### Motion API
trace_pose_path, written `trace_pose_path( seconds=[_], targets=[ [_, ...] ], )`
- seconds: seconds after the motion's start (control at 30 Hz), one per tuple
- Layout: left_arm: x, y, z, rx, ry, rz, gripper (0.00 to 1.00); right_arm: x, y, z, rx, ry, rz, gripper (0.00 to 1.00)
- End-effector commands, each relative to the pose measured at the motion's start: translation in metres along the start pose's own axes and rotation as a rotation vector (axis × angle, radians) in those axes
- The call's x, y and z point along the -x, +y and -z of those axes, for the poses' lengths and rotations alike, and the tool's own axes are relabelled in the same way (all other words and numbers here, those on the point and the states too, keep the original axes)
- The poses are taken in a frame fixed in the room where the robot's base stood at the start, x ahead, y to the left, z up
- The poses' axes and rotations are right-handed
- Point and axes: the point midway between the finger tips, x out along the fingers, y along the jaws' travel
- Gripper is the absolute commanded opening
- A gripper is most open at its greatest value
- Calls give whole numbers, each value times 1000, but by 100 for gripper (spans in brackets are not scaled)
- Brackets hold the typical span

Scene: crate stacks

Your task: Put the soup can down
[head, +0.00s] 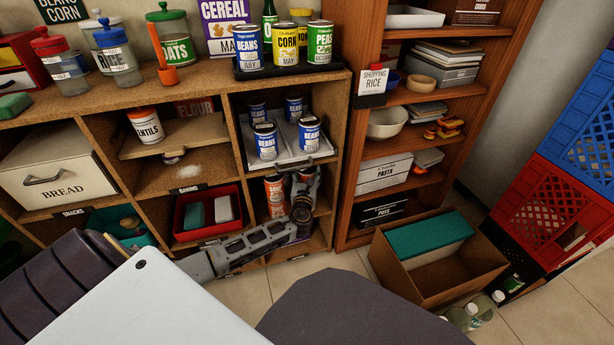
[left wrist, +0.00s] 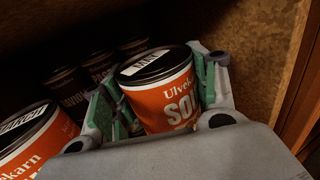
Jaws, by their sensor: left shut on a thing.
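My left gripper (head: 303,192) reaches into the lower right compartment of the shelf unit. In the left wrist view its green-padded fingers (left wrist: 163,92) are shut around an orange soup can (left wrist: 166,98) with a dark lid and a white label on top. The can looks upright. Its base is hidden, so I cannot tell if it touches the shelf floor. Another orange soup can (left wrist: 36,138) stands to its left, apart from it; it also shows in the head view (head: 274,192). My right gripper is not in view.
Several dark-lidded cans (left wrist: 98,66) stand behind in the compartment. The wooden side wall (left wrist: 268,65) is close on the right. A white tray (head: 284,158) with several blue-labelled cans is above. A red bin (head: 209,235) is to the left. A cardboard box (head: 425,275) stands on the floor.

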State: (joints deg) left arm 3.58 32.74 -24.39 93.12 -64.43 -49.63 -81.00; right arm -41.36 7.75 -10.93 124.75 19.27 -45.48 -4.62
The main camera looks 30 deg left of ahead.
Motion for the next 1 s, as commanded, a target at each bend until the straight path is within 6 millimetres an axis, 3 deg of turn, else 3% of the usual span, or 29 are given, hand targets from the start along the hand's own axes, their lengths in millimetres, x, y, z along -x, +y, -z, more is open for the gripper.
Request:
trace_pose_path(
  seconds=[0.4, 0.43, 0.6, 1.0],
  targets=[
    [-1, 0, 1, 1, -2, 0, 21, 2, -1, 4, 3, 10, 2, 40],
    [0, 0, 2, 0, 0, 0, 60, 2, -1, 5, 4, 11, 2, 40],
    [0, 0, 2, 0, 0, 0, 80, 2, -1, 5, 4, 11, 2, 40],
    [0, 0, 1, 0, 0, 0, 80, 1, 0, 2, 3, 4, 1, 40]
  ],
)
